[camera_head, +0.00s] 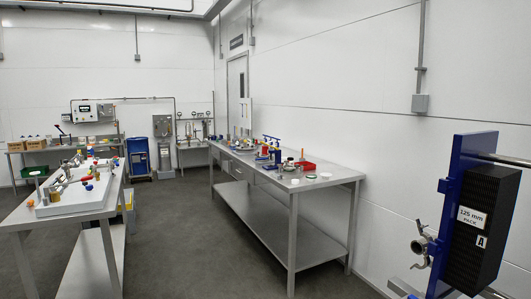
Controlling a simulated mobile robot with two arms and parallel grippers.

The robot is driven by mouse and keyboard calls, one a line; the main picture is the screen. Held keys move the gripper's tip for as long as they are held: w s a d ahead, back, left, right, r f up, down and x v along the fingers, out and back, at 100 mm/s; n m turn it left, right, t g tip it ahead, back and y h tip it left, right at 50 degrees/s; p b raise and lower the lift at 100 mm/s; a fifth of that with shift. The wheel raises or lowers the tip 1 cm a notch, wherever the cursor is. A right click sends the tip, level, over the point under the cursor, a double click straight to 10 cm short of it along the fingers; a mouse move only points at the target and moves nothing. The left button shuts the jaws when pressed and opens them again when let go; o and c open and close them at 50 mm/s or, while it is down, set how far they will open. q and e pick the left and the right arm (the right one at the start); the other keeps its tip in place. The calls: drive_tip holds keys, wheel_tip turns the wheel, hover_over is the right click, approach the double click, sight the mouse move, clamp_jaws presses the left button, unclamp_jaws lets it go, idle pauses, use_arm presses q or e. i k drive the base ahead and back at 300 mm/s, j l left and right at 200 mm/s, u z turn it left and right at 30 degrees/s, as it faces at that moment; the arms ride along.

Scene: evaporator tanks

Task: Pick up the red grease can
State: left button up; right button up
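I cannot pick out the red grease can with certainty, because the objects on the tables are small at this distance. A red item that looks like a low tray or bin (306,165) lies near the front end of the long steel table (292,184) in the middle. A small red item (90,151) stands among other objects on the left table. Neither of my grippers is in view.
The left steel table (108,206) carries a white tray (72,201) with fittings. A blue drum (138,158) and a grey panel stand at the back wall. A blue plate frame (468,165) with a black pack (484,225) is close at right. Grey floor (180,235) lies clear between the tables.

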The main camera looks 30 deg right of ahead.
sight(264, 148)
drive_tip(key=i+l+z, duration=0.1)
drive_tip(key=i+z, duration=0.15)
drive_tip(key=i, duration=0.45)
drive_tip(key=i+z, duration=0.1)
drive_tip(key=i, duration=4)
drive_tip(key=i+j+z, duration=0.15)
drive_tip(key=i+z, duration=0.25)
drive_tip(key=i, duration=0.25)
drive_tip(key=i+j+z, duration=0.4)
drive_tip(key=i, duration=0.25)
drive_tip(key=i+j+z, duration=0.4)
drive_tip(key=i+j, duration=0.15)
drive_tip(key=i, duration=0.05)
